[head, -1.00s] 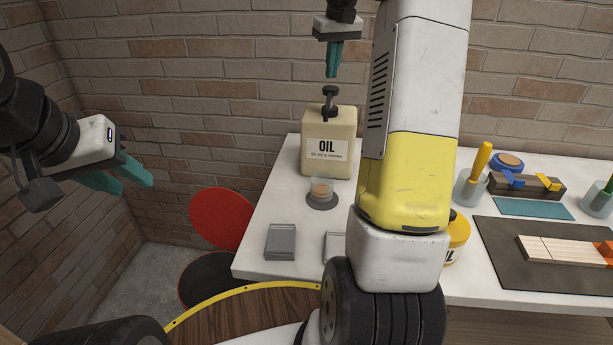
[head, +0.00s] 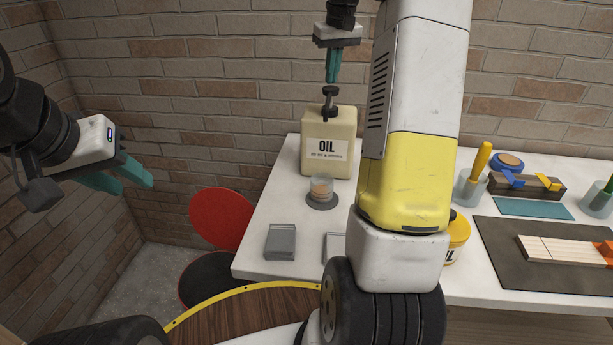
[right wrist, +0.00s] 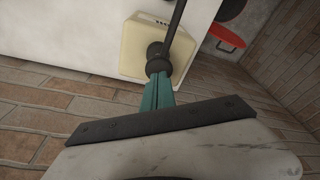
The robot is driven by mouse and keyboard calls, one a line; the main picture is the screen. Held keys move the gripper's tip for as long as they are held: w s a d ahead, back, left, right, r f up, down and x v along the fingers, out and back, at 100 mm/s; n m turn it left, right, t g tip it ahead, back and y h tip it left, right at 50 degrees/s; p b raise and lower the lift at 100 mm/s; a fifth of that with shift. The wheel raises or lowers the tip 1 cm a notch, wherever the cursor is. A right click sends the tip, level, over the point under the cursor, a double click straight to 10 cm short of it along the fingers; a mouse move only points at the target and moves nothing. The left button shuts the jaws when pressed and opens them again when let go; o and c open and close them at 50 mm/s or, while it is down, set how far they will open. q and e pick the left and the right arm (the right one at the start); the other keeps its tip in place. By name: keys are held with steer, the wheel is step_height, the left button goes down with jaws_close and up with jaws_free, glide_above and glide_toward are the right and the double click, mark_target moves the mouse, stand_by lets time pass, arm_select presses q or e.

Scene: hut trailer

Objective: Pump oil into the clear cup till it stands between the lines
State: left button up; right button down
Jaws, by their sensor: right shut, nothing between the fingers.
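The cream oil can (head: 328,131), labelled OIL, stands at the back left of the white table. Its dark pump head (head: 330,97) sticks up from the top. The clear cup (head: 321,188) stands upright on a dark round base in front of the can, with amber oil in its lower part; its lines are too small to read. My right gripper (head: 332,80) is shut and empty, pointing down with its teal fingertips at the pump head. The right wrist view shows the fingers (right wrist: 158,92) at the pump head (right wrist: 157,58) above the can (right wrist: 140,45). My left gripper (head: 148,180) is open and empty, away from the table at left.
A grey block (head: 281,241) lies at the table's front left. A yellow tub (head: 457,240) is partly hidden by my right arm. A dark mat (head: 500,245) and several tools fill the right side.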

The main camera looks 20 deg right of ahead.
mark_target(331, 88)
steer(key=shift+f, duration=2)
steer(key=shift+r, duration=2.75)
steer(key=shift+f, duration=2.75)
steer(key=shift+r, duration=2.75)
steer(key=shift+r, duration=0.1)
